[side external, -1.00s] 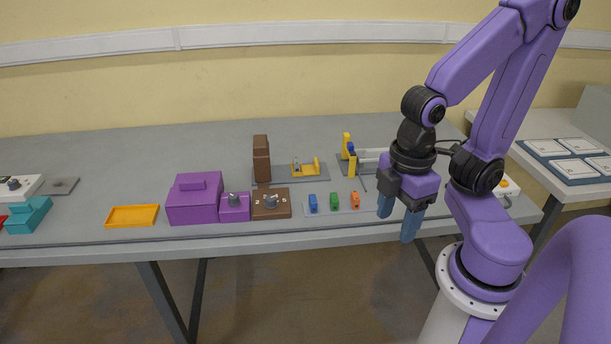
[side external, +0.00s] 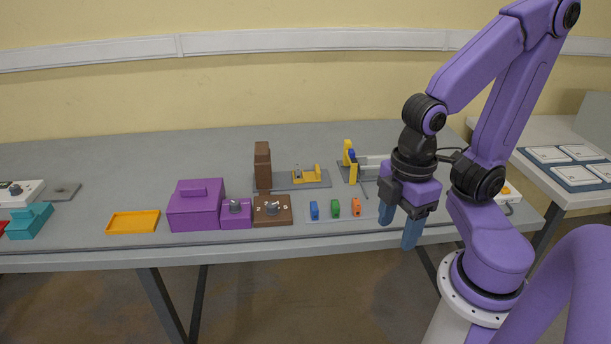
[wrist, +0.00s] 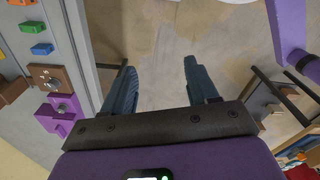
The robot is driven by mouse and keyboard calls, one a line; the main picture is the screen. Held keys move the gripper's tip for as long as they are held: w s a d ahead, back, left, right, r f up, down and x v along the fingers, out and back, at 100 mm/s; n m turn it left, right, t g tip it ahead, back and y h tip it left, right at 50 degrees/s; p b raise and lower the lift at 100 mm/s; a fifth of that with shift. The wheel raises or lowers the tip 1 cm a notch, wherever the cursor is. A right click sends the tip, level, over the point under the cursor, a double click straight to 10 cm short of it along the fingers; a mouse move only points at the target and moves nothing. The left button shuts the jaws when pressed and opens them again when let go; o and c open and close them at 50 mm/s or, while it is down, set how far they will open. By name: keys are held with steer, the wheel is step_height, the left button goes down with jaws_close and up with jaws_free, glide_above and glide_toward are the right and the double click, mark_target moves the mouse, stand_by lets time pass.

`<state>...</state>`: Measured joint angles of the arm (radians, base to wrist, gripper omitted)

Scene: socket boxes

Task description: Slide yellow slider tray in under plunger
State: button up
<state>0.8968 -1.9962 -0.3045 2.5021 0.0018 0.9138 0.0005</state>
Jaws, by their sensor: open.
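A small yellow slider piece (side external: 306,175) sits on a grey base plate (side external: 285,186) near the middle of the table, right of a tall brown block (side external: 263,166). A yellow upright with a blue part (side external: 351,164) stands further right, with a pale rod reaching from it toward my arm. I cannot tell for certain which part is the plunger. My gripper (side external: 400,233) is open and empty, pointing down off the table's front edge, to the front right of these parts. In the wrist view, its blue fingers (wrist: 162,93) are apart over the floor.
An orange-yellow shallow tray (side external: 133,222) lies at the front left. A purple box (side external: 195,206), brown switch box (side external: 271,211) and small blue, green and orange blocks (side external: 335,207) line the front edge. The table's back left is clear.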

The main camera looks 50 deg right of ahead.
steer(key=c, duration=0.3)
steer(key=w+d+r+m, duration=0.1)
steer(key=w+m, duration=0.5)
steer(key=w, duration=0.8)
steer(key=w+d+r+m, duration=0.2)
steer(key=w+m, duration=0.3)
steer(key=w, duration=0.8)
steer(key=shift+c, duration=0.2)
steer(key=m, duration=1.1)
glide_above(318, 168)
step_height(318, 168, down, 6)
step_height(318, 168, down, 17)
steer(key=shift+r, duration=0.1)
jaws_close()
